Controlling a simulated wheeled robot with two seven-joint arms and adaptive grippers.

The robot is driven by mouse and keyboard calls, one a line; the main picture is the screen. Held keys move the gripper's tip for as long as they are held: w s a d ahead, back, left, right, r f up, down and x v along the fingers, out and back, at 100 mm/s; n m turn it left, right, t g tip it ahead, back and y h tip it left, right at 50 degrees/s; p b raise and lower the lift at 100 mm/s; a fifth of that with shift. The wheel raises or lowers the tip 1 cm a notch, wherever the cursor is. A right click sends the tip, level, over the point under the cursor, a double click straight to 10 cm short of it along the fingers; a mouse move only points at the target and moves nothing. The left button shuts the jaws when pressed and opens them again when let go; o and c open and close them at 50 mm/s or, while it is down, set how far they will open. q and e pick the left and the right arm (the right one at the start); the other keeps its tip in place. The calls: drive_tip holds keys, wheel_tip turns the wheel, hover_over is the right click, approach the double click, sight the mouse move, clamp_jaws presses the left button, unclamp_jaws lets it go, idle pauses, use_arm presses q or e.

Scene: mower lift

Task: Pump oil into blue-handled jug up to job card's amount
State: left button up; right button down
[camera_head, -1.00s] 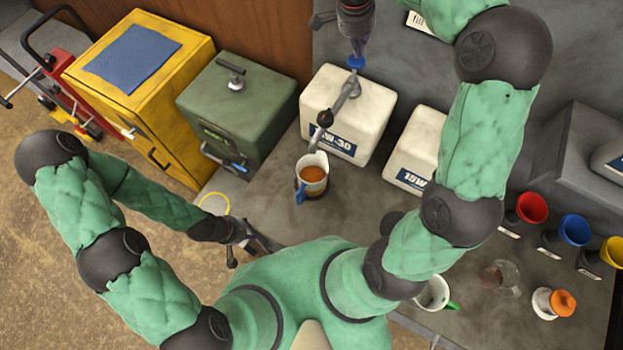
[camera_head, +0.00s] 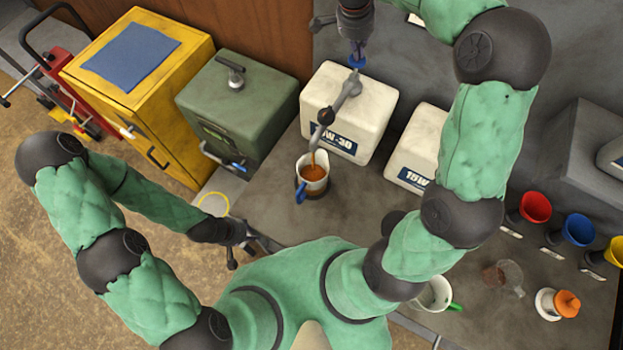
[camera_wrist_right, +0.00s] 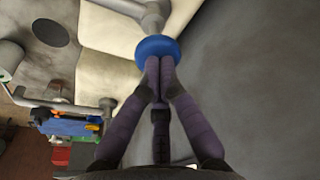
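The jug with the blue handle (camera_head: 313,178) stands on the bench under the pump spout, with brown oil in it. A thin oil stream runs from the spout (camera_head: 318,136) into it. The pump sits on the white 30-grade oil container (camera_head: 374,108). My right gripper (camera_head: 356,52) is above the pump's blue knob (camera_head: 356,62). In the right wrist view its fingertips (camera_wrist_right: 159,66) are together against the blue knob (camera_wrist_right: 157,48). My left gripper (camera_head: 258,243) is low near the bench's front edge, away from the jug; its opening is unclear. Level marks on the jug are unreadable.
A second white container (camera_head: 414,150) stands to the right. A green-handled jug (camera_head: 436,294), a clear jug (camera_head: 503,277) and red (camera_head: 535,207), blue (camera_head: 573,230) and yellow funnels are further right. A green tank (camera_head: 238,110) and yellow cabinet (camera_head: 145,75) stand left. A white card (camera_head: 414,19) is mostly hidden by my arm.

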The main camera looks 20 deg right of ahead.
sight(353, 65)
drive_tip(key=shift+f, duration=0.3)
drive_tip(key=shift+s+f+b, duration=0.1)
drive_tip(key=shift+f+b, duration=0.85)
drive_tip(key=shift+f, duration=0.05)
drive_tip(key=shift+s+a+f+b, duration=0.25)
drive_tip(key=shift+a+f+b, duration=0.05)
drive_tip(key=shift+f+b, duration=0.2)
drive_tip(key=shift+s+a+f+b, duration=0.25)
drive_tip(key=shift+a+f+b, duration=0.05)
drive_tip(key=shift+f+b, duration=0.15)
drive_tip(key=shift+s+a+f, duration=0.1)
drive_tip(key=shift+s+f+b, duration=0.15)
drive_tip(key=shift+f+b, duration=0.1)
drive_tip(key=shift+b, duration=0.1)
drive_tip(key=shift+r, duration=0.1)
